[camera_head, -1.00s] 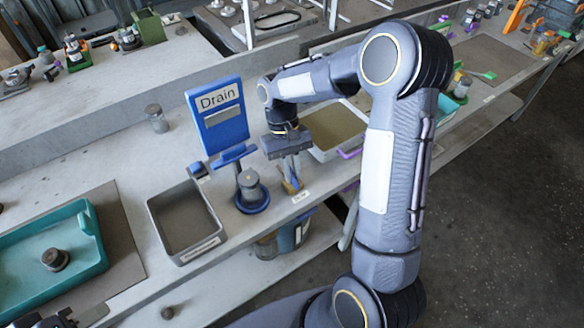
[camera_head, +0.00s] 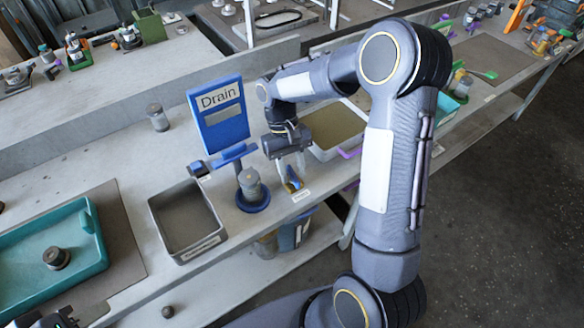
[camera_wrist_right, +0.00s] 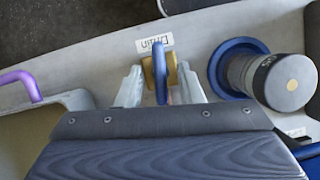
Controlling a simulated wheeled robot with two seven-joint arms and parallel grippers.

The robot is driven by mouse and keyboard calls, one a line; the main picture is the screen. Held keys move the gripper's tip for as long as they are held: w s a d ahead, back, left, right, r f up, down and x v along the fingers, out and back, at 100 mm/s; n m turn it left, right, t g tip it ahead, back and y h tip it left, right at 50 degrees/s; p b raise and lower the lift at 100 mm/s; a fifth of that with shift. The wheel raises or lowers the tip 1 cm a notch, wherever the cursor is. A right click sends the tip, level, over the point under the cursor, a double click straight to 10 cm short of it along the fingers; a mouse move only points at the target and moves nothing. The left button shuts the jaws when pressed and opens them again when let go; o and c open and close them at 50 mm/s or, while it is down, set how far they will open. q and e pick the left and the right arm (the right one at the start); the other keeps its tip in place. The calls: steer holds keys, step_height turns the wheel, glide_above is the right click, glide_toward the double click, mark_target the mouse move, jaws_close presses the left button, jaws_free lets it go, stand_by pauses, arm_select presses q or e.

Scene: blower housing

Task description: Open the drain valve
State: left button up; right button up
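The drain valve has a brass body and a blue lever (camera_head: 295,184). It stands near the front edge of the bench, behind a small label. In the right wrist view the blue lever (camera_wrist_right: 160,72) points toward the gripper, with the brass body (camera_wrist_right: 172,70) around its base. My right gripper (camera_head: 292,168) is open above the valve. In the wrist view its two pale fingers (camera_wrist_right: 161,88) stand on either side of the lever, with gaps visible. My left gripper (camera_head: 48,318) is partly in view at the lower left; its fingers cannot be made out.
A blue Drain sign (camera_head: 219,112) stands behind. A grey capped cylinder on a blue round base (camera_head: 254,204) is close left of the valve. A grey tray (camera_head: 158,215) lies further left, a teal tray (camera_head: 95,262) beyond. A pale bin (camera_head: 318,155) is to the right.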

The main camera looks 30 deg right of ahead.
steer(key=v, duration=0.8)
stand_by(0.4)
steer(key=shift+s+r, duration=0.25)
steer(key=shift+s, duration=0.05)
steer(key=s+r+t+y, duration=0.2)
steer(key=s+r+t, duration=0.25)
steer(key=s, duration=0.45)
steer(key=s+a+f+t+y, duration=0.1)
steer(key=s+a+t, duration=0.3)
steer(key=s, duration=0.7)
steer(key=shift+a+m+t, duration=0.25)
steer(key=shift+m+t, duration=0.15)
steer(key=shift+t, duration=0.35)
